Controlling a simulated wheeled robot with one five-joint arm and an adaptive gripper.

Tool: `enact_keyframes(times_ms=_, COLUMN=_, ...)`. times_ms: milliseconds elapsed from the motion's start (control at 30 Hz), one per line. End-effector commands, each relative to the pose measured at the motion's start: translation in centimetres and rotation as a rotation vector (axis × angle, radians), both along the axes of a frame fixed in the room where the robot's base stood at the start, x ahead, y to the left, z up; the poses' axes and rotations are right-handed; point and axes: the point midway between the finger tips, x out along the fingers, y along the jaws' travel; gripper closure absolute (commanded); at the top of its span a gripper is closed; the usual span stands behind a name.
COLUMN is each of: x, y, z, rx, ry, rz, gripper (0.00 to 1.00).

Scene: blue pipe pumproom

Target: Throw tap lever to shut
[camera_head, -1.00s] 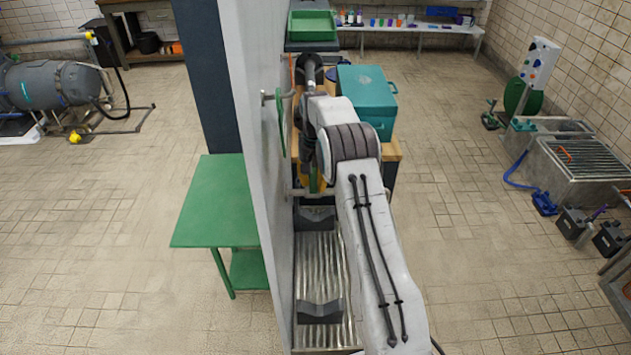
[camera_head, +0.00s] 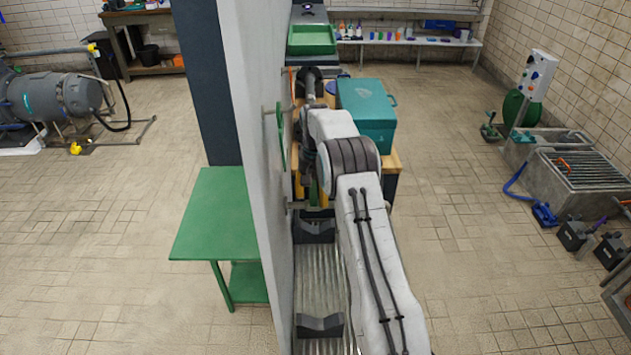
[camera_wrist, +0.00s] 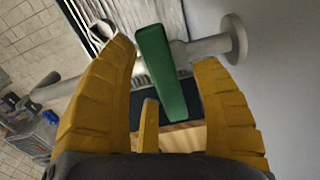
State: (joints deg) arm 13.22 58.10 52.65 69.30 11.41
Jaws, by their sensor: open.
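The tap lever (camera_wrist: 162,72) is a green bar in the wrist view, on a pale pipe (camera_wrist: 207,46) that comes out of the wall at a round flange. My gripper (camera_wrist: 164,54) has its yellow fingers spread, one on each side of the lever, with a third, shorter-looking finger behind. Gaps show between the lever and the two side fingers. I cannot tell whether the third finger touches it. In the head view my arm and the wall hide most of the gripper and lever.
A grey wall (camera_head: 256,150) runs close along the arm's left side, with a green ring-shaped handle (camera_head: 281,135) on it. A teal box (camera_head: 367,112) stands just right of the arm. A green table (camera_head: 215,215) is left of the wall.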

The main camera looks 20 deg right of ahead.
Motion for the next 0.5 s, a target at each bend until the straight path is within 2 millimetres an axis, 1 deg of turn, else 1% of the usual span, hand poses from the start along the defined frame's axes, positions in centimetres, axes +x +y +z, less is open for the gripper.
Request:
enact_keyframes(times_ms=167, x=0.1, y=0.0, z=2.1, rx=-0.002, ry=-0.006, rz=0.000, gripper=0.42)
enact_keyframes(times_ms=400, x=0.1, y=0.0, z=6.7, rx=-0.002, ry=-0.006, rz=0.000, gripper=0.42)
enact_keyframes(times_ms=500, x=0.1, y=0.0, z=8.2, rx=-0.001, ry=-0.005, rz=0.000, gripper=0.42)
